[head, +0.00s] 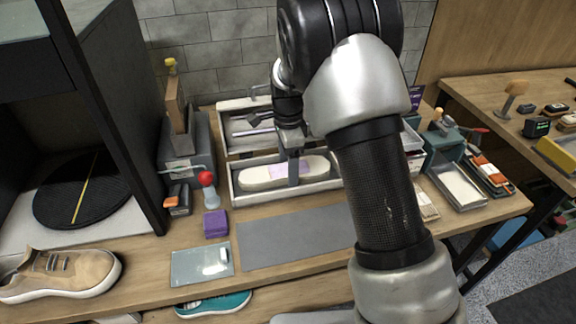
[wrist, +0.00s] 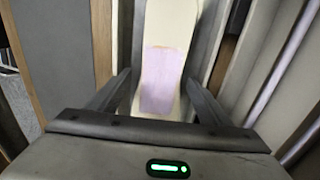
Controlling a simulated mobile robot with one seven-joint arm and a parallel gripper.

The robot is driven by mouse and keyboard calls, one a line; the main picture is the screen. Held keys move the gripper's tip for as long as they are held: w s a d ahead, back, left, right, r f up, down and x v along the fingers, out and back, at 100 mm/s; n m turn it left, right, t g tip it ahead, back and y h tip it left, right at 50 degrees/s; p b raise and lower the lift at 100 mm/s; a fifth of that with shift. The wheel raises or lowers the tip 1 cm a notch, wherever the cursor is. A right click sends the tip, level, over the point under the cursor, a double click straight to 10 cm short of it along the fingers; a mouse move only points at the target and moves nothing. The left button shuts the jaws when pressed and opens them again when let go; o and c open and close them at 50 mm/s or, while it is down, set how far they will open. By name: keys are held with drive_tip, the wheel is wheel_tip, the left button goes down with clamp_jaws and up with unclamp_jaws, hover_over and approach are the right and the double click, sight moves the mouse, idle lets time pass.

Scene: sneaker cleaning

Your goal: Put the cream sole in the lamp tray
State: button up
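The cream sole (head: 260,177) lies flat and lengthwise in a long, pale, open tray (head: 236,197) at the middle of the bench. It has a pale lilac patch on its middle, which also shows on the sole in the wrist view (wrist: 165,35). My gripper (head: 293,172) points down over the middle of the sole. In the wrist view my gripper (wrist: 158,80) has its fingers spread, one on each side of the sole. A gap shows by the left finger; I cannot tell whether the right finger touches.
A second pale tray (head: 228,148) with metal parts sits behind. A grey mat (head: 290,238), purple block (head: 215,223), red-knobbed tool (head: 207,181) and glass plate (head: 201,265) are in front and left. A beige sneaker (head: 62,272) stands far left. A smaller tray (head: 456,186) is at right.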

wheel_tip(320, 180, up, 12)
drive_tip(key=p, duration=0.2)
drive_tip(key=s+d+r+n+t, duration=0.1)
drive_tip(key=s+d+r+n, duration=0.3)
drive_tip(key=s+r, duration=0.3)
drive_tip(key=s+d+r+n+t, duration=0.2)
drive_tip(key=s+n, duration=0.4)
drive_tip(key=s, duration=0.4)
drive_tip(key=s+d+r+n+t, duration=0.2)
drive_tip(key=s+d+n, duration=0.3)
drive_tip(key=s, duration=0.6)
drive_tip(key=shift+r+n+t, duration=0.3)
drive_tip(key=shift+r+n, duration=0.1)
drive_tip(key=shift+r, duration=0.25)
